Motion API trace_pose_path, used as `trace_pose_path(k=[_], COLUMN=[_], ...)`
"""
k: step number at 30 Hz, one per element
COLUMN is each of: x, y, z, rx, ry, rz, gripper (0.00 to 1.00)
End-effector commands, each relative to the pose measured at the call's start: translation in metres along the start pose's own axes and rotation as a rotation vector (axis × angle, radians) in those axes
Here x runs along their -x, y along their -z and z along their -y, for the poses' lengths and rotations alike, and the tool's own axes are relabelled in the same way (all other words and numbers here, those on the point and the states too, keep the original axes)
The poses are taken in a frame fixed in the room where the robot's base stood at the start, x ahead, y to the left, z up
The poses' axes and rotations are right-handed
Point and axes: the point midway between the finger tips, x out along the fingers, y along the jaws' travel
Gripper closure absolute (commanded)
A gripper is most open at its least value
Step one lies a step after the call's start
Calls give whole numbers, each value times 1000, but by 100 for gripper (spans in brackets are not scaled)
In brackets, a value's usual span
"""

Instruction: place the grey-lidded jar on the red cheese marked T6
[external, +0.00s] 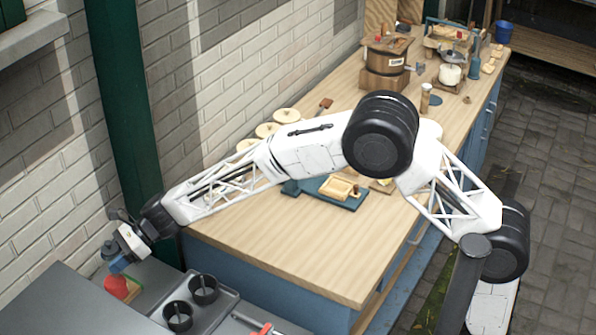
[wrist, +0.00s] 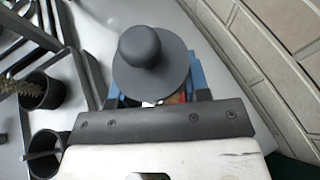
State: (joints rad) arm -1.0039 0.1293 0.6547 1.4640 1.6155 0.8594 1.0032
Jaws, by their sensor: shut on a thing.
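The grey lid of the jar (wrist: 152,72), round with a dark knob, fills the upper middle of the wrist view. My gripper (wrist: 155,85) has blue fingers on both sides of it and is shut on the jar. The jar's body is hidden under the lid. In the external view my gripper (external: 118,263) is at the lower left, low over a red block (external: 121,288), which looks like the red cheese. No T6 mark can be read. A small red-orange patch shows beneath the lid's edge in the wrist view. I cannot tell whether jar and cheese touch.
Two dark cups (external: 204,290) stand on a grey tray right of the red block. A red-handled tool (external: 265,329) lies further right. The brick wall (wrist: 285,40) is close on the right in the wrist view. A wooden bench (external: 300,262) with cheeses and a churn stands behind.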

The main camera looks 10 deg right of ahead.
Motion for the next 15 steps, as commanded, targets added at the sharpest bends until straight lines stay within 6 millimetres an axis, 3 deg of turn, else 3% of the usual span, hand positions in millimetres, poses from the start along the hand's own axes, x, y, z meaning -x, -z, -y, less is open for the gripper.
trace_pose_path(k=[15], x=[-7], y=[-3], z=[9], rx=[1], ry=[0], rz=[0], gripper=[84])
